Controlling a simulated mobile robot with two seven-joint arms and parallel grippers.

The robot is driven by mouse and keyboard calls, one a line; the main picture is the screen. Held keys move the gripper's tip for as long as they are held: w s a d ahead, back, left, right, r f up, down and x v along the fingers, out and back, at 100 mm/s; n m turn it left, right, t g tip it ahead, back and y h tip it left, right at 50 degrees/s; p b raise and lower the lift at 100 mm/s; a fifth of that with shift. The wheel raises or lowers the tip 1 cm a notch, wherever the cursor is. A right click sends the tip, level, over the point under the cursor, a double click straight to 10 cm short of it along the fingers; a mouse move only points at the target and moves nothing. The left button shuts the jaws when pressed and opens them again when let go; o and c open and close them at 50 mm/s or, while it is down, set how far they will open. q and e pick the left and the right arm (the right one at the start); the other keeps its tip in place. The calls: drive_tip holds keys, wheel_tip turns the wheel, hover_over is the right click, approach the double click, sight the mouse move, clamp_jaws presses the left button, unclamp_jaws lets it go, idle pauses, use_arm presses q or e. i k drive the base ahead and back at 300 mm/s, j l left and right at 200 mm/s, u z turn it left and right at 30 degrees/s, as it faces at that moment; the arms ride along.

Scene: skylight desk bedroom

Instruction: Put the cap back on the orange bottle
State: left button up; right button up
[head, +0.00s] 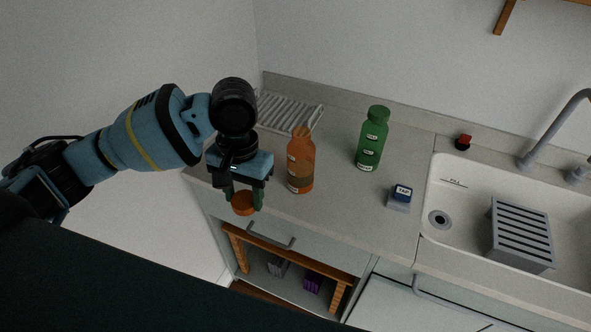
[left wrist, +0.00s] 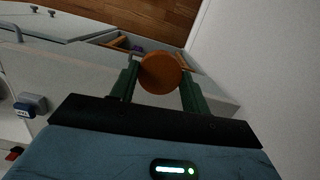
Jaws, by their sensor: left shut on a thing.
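The orange bottle (head: 301,163) stands upright on the counter in the head view, with a narrow neck at its top. My left gripper (head: 243,200) is shut on an orange cap (head: 243,205) and holds it to the left of the bottle, near the counter's front edge. The cap also shows as a round orange disc between the fingers in the left wrist view (left wrist: 160,73). The cap and the bottle are apart. The bottle does not show in the left wrist view. My right gripper is in neither view.
A capped green bottle (head: 372,139) stands right of the orange one. A small blue-topped block (head: 400,195) lies near the sink (head: 452,199). A white drying rack (head: 288,112) is behind. The counter (head: 341,205) is clear in front of the bottles.

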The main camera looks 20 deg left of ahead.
sight(301, 150)
drive_tip(key=k, duration=0.7)
drive_tip(key=u, duration=1.95)
drive_tip(key=k+l, duration=0.75)
drive_tip(key=k, duration=0.15)
